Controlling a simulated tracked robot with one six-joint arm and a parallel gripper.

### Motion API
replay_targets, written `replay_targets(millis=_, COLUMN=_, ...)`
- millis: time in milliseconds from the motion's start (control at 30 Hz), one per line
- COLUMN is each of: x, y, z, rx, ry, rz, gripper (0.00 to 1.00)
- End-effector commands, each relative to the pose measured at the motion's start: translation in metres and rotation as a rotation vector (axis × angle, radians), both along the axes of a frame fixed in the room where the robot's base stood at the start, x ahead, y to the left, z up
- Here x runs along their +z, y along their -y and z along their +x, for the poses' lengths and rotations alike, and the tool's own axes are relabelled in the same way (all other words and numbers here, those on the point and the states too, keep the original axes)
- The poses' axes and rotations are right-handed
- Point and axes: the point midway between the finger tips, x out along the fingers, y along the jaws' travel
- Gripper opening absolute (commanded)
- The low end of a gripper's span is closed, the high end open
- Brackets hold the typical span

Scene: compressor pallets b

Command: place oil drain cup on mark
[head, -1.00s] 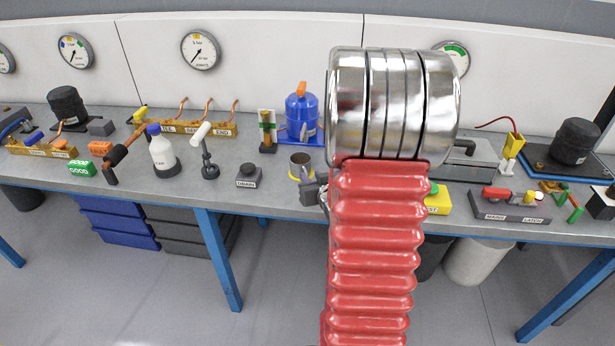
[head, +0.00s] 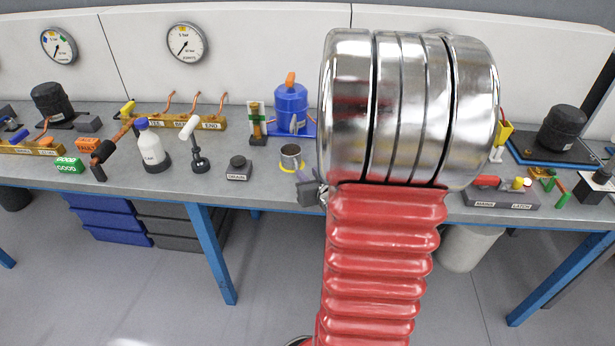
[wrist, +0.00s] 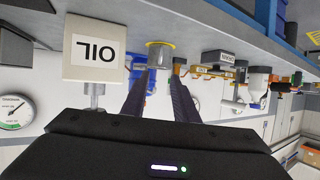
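The metal cup (head: 291,154) stands upright inside a yellow ring mark (head: 291,169) near the front of the bench. It also shows in the wrist view (wrist: 160,54), where the picture is upside down and the yellow ring curves around its base. My gripper (head: 308,190) is just in front of the cup in the head view, partly hidden by my arm. In the wrist view my gripper (wrist: 162,74) has its two dark fingers apart, with the tips at the near side of the cup. I see nothing held between them.
A dark DRAIN block (head: 238,171) stands left of the cup. A white OIL-labelled block (wrist: 94,48) is close beside my fingers. A blue tank (head: 291,104) stands behind the cup. A white bottle (head: 152,152) and a lamp-like stand (head: 197,150) are farther left.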

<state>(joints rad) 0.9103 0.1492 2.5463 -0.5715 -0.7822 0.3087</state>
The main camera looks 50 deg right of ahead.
Motion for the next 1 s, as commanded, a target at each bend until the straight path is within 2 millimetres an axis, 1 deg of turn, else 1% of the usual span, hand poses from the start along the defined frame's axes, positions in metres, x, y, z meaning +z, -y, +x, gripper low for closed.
replay_targets(millis=400, x=0.0, y=0.0, z=0.001, rx=0.0, ry=0.0, rz=-0.001, gripper=0.27)
replay_targets(millis=567, x=0.006, y=-0.007, z=0.006, rx=0.007, ry=-0.025, rz=-0.009, gripper=0.27)
replay_targets(millis=667, x=0.014, y=-0.019, z=0.012, rx=0.016, ry=-0.062, rz=-0.021, gripper=0.27)
replay_targets(millis=767, x=0.025, y=-0.037, z=0.019, rx=0.027, ry=-0.116, rz=-0.03, gripper=0.27)
replay_targets(millis=967, x=0.049, y=-0.082, z=0.025, rx=0.056, ry=-0.224, rz=-0.036, gripper=0.27)
replay_targets(millis=1000, x=0.053, y=-0.092, z=0.024, rx=0.064, ry=-0.244, rz=-0.035, gripper=0.27)
